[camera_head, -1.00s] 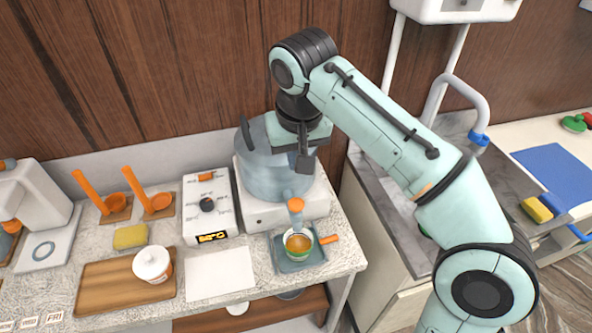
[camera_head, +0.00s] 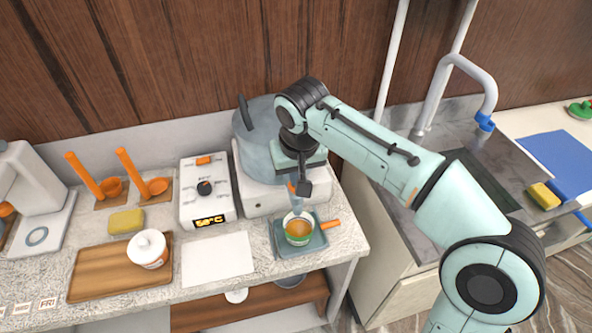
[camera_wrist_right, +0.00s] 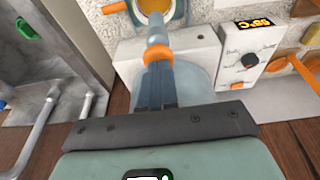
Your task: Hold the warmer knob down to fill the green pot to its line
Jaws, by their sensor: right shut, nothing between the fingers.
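The warmer is a grey-blue vessel (camera_head: 257,128) on a white base (camera_head: 262,203). Its spout with an orange knob (camera_head: 291,187) is partly hidden behind my right gripper (camera_head: 304,188). The pot (camera_head: 288,217) stands under the spout, with amber liquid in it, a green-and-white wall and an orange handle. Its fill line is too small to tell. My right gripper is shut and empty, fingertips at the knob. In the right wrist view the fingers (camera_wrist_right: 160,78) point at the orange knob (camera_wrist_right: 158,53); I cannot tell whether they touch it. My left gripper is not in view.
The pot sits on a blue-grey tray (camera_head: 318,244) near the counter's front right corner. A white control box (camera_head: 190,215) with a lit display stands left of the warmer.

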